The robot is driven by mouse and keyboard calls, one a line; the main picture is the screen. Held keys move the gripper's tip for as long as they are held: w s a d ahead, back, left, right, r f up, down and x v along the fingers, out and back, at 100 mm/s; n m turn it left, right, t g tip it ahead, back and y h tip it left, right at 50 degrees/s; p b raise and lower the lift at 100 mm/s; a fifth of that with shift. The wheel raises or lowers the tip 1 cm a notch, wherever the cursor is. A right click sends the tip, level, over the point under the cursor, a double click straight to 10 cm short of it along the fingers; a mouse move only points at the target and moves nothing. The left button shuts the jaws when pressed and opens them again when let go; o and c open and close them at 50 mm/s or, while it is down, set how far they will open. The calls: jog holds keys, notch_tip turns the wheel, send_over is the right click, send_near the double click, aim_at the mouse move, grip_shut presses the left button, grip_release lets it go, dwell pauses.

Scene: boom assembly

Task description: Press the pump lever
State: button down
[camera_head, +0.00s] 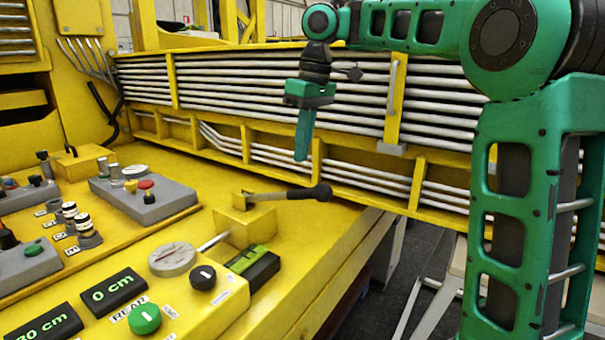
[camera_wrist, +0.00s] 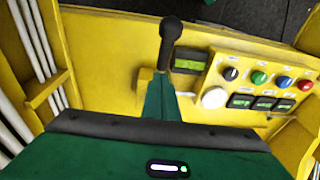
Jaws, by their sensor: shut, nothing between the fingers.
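The pump lever (camera_head: 290,194) has a black handle with a round knob. It sticks out to the right, nearly level, from a small yellow block (camera_head: 247,222) on the yellow console. My gripper (camera_head: 302,156) points down above the lever's knob end, with a visible gap in the head view. Its green fingers are together and hold nothing. In the wrist view the lever's knob (camera_wrist: 171,29) shows just beyond the fingertips (camera_wrist: 160,76), which hide part of the handle. I cannot tell the exact distance from the wrist view.
Yellow frames with silver pipes (camera_head: 290,95) stand behind my gripper. The space around the lever's knob is open.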

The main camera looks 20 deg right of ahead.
jog(key=shift+a+f, duration=0.1)
jog(key=shift+f, duration=0.7)
jog(key=shift+s+f, duration=0.35)
jog(key=shift+f, duration=0.55)
jog(key=shift+s+f, duration=0.35)
jog(key=shift+f, duration=0.55)
